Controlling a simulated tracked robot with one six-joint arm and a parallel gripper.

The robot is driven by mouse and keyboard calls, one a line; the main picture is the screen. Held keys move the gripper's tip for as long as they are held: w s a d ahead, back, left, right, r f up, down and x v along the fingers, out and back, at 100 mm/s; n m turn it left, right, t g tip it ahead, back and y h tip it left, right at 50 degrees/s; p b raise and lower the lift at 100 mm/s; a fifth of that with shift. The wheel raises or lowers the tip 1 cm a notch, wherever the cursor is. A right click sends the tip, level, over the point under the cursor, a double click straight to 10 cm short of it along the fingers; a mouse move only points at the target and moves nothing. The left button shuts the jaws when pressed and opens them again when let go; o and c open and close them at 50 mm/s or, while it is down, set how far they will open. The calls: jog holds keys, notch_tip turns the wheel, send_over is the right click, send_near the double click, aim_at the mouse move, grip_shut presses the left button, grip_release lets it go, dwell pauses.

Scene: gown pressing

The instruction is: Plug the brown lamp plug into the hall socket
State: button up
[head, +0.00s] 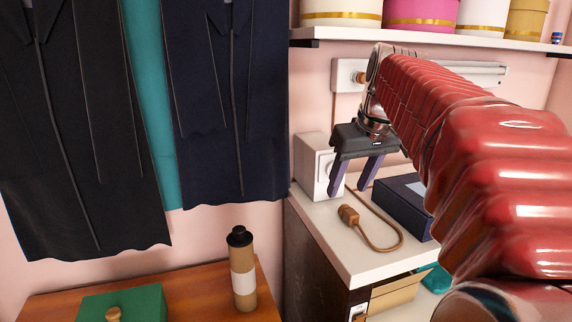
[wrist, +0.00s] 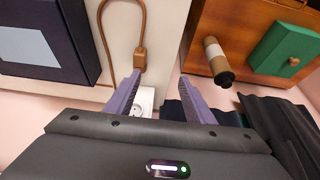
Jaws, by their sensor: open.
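The brown plug (head: 348,215) lies on the white counter top, its brown cord looping away to the right. In the wrist view the plug (wrist: 140,59) is just beyond the left fingertip. A white box (head: 314,168) with a round feature on its side stands at the counter's back left. In the wrist view a white socket face with dark holes (wrist: 146,102) shows partly behind the left finger. I cannot tell for certain that it is the hall socket. My gripper (head: 348,190) is open and empty, fingers pointing down above the counter behind the plug; its fingers also show in the wrist view (wrist: 160,76).
A dark blue box (head: 400,205) stands on the counter right of the cord. A white rail (head: 450,73) with a brown knob-like piece is on the wall. A shelf (head: 400,38) with round boxes is above. Dark gowns (head: 225,110), a brown bottle (head: 243,275) and a green box (head: 140,303) are left.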

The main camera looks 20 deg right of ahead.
aim_at(348, 208)
jog(key=d, duration=0.1)
jog(key=w+d+r, duration=0.1)
jog(key=d, duration=0.3)
jog(key=shift+w+r, duration=0.15)
jog(key=shift+r, duration=0.25)
jog(key=x, duration=1.3)
jog(key=shift+f, duration=0.4)
jog(key=shift+c, duration=0.5)
jog(key=c, duration=1.1)
jog(key=o, duration=1.2)
jog(key=shift+c, duration=0.2)
